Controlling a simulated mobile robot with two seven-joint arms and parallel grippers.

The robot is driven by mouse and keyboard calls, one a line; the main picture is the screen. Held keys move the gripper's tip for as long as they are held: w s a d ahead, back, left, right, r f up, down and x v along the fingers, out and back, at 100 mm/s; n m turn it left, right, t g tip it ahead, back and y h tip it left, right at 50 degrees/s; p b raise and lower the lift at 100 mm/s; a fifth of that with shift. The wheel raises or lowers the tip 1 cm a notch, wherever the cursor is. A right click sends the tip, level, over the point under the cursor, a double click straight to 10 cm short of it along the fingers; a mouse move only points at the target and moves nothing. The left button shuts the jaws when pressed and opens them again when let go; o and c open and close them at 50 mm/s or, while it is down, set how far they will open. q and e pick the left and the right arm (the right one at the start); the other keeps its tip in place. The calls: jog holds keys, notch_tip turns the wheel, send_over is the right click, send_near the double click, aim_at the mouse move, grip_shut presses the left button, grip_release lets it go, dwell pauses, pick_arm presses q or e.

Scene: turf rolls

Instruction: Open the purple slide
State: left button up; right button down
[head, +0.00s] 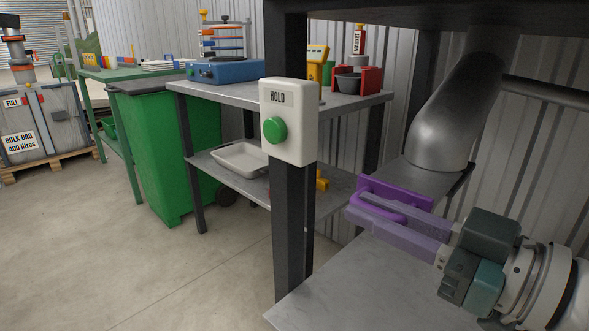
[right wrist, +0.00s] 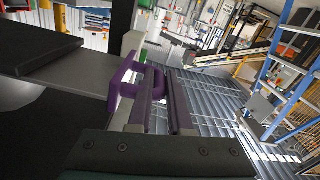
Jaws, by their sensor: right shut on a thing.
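The purple slide (head: 400,192) has an upright purple front plate and a looped handle. It sits at the mouth of a grey metal chute (head: 440,130), above a grey table top. My right gripper (head: 357,205) comes in from the right, its two pale purple-tinted fingers shut on the handle. In the right wrist view the purple handle (right wrist: 124,82) shows at my right gripper's fingers (right wrist: 164,85). A flat grey plate (right wrist: 75,70) reaches from the handle side toward the dark chute. My left gripper is not in view.
A dark post (head: 288,225) with a white HOLD box (head: 290,148) and green button (head: 274,130) stands left of the slide. The grey table top (head: 350,290) below is bare. A green bin (head: 165,150) and a workbench (head: 225,92) stand behind.

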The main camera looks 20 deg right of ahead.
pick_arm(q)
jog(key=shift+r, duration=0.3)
pick_arm(e)
jog(key=shift+s+a, duration=0.2)
jog(key=shift+a, duration=0.25)
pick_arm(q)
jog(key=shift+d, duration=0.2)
pick_arm(e)
jog(key=c, duration=1.1)
grip_release()
jog(key=shift+d, duration=0.1)
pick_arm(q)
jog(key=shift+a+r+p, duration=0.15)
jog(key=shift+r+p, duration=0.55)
pick_arm(e)
jog(key=v, duration=1)
jog(key=shift+w, duration=0.1)
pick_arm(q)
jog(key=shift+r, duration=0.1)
